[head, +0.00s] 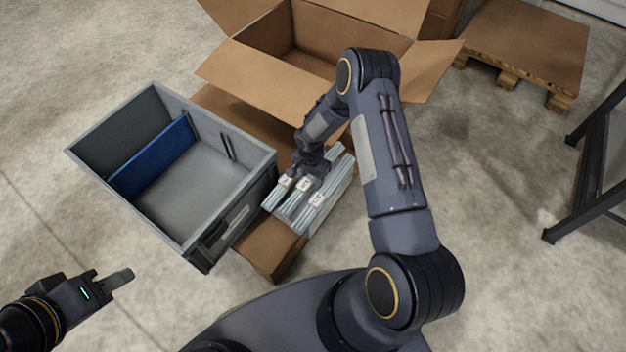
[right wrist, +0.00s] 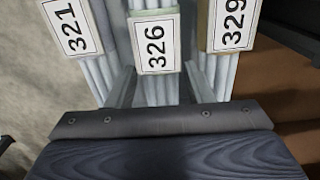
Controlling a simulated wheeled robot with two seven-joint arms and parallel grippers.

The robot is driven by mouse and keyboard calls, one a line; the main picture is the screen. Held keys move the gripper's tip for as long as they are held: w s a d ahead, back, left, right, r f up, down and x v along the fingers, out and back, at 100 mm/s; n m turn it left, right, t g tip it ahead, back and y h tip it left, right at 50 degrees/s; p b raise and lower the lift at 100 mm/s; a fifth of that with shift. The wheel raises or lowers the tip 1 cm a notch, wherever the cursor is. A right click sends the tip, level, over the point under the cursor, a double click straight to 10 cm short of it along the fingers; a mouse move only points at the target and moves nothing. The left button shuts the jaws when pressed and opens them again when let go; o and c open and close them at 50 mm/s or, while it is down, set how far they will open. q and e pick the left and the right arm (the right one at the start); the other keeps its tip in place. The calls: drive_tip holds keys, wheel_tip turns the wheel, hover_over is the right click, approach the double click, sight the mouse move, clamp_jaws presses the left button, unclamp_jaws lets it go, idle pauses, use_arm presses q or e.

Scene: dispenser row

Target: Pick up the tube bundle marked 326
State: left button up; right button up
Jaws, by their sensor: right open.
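Three bundles of pale tubes lie side by side in a light tray, each with a white label. The bundle marked 326 (right wrist: 157,75) is in the middle in the right wrist view, between bundle 321 (right wrist: 80,30) and bundle 329 (right wrist: 232,30). In the head view the middle bundle shows its label (head: 303,184), too small to read. My right gripper (right wrist: 163,88) is open, with one finger on each side of bundle 326; contact cannot be told. In the head view its arm partly covers the bundles. My left gripper (head: 122,277) is away at the lower left, its jaw seen edge-on.
A grey tote (head: 185,255) with a blue divider (head: 155,157) stands left of the bundles. An open cardboard box (head: 250,88) is behind. A wooden pallet (head: 525,45) and a dark metal frame (head: 590,165) are at right. Concrete floor is clear between.

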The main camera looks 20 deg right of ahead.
drive_tip(key=c, duration=0.8)
drive_tip(key=shift+r, duration=0.1)
